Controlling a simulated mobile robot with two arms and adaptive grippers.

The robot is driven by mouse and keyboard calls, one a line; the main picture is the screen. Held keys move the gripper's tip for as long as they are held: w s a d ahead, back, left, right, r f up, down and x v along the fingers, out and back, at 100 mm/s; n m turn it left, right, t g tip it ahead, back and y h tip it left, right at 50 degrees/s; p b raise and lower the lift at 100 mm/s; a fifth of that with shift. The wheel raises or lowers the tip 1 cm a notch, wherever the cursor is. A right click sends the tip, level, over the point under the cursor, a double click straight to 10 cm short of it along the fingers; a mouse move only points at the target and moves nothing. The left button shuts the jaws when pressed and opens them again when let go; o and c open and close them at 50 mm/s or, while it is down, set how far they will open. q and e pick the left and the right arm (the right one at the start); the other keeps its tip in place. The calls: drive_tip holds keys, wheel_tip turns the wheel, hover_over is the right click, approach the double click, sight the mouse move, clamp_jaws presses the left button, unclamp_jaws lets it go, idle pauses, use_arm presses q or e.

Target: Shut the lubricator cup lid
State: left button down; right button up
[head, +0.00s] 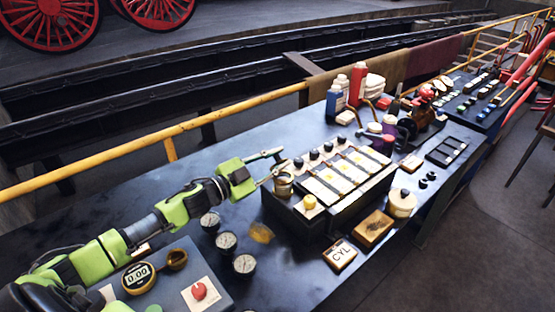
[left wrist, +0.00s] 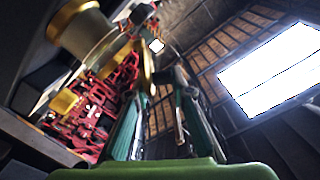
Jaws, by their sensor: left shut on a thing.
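The lubricator (head: 330,190) is a dark box with pale top panels on the bench. A small brass cup (head: 283,186) stands at its left end, and a large brass cup shape (left wrist: 82,30) fills the upper left of the left wrist view. My left gripper (head: 272,166) is at the cup's upper left, its two fingers pointing toward it. In the left wrist view a thin gold piece, seemingly the cup lid (left wrist: 148,68), shows edge-on at the fingertips; my left gripper is shut on it. The lid's exact tilt is unclear. My right gripper is out of view.
Dial gauges (head: 227,241) and a panel with a red knob (head: 199,291) lie below my left arm. A CYL block (head: 340,255) and a wooden box (head: 373,229) stand in front of the lubricator. Bottles (head: 356,84) stand behind. A yellow rail (head: 160,133) runs along the back.

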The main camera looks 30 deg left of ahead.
use_arm(q)
drive_tip(key=shift+r, duration=0.1)
drive_tip(key=c, duration=1.9)
unclamp_jaws()
drive_tip(key=shift+s+a, duration=0.2)
drive_tip(key=shift+s, duration=0.35)
drive_tip(key=shift+v, duration=5.4)
drive_tip(key=shift+a, duration=0.1)
drive_tip(key=shift+c, duration=0.7)
